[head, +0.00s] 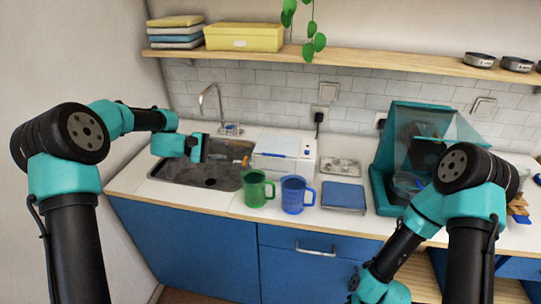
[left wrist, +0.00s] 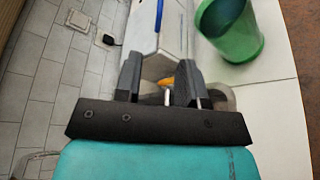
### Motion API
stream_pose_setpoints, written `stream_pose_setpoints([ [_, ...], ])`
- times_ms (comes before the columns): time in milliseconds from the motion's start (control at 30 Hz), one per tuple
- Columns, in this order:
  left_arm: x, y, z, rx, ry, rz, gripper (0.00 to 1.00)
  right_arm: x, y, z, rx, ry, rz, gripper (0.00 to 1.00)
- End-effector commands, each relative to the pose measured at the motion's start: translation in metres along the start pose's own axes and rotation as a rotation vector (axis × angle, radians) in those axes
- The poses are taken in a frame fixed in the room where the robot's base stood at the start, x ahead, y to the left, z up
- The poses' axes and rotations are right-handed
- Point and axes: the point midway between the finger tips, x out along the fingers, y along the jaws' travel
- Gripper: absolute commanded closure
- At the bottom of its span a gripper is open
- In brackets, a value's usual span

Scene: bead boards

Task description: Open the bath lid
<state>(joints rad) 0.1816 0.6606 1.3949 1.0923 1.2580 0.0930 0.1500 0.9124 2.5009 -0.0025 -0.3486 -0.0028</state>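The bath is a white box (head: 283,163) on the counter, right of the sink. Its white lid (head: 287,143) looks shut, with a blue strip along its front edge. In the left wrist view part of the white box (left wrist: 143,35) with a blue strip shows beyond the fingers. My left gripper (head: 207,148) is over the sink, left of the box and apart from it, pointing toward it. In the left wrist view its two fingers (left wrist: 158,82) are apart with nothing held between them.
A green mug (head: 255,190) and a blue mug (head: 294,195) stand in front of the box. The sink (head: 200,173) with its tap (head: 211,100) lies left. A blue pad (head: 343,196) and a teal cabinet (head: 384,160) are right. A shelf (head: 350,58) runs above.

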Motion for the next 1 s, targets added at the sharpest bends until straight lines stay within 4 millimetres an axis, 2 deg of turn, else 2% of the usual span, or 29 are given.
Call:
stream_pose_setpoints([
  [167,0.020,-0.001,0.001,-0.001,-0.003,-0.002,0.63,0.000,0.000,0.000,0.000,0.000,0.000,0.57],
  [800,0.129,-0.001,0.000,-0.001,-0.002,-0.001,0.63,0.000,0.000,0.000,0.000,0.000,0.000,0.57],
  [1000,0.157,-0.001,0.000,-0.001,-0.001,-0.002,0.63,0.000,0.000,0.000,0.000,0.000,0.000,0.57],
])
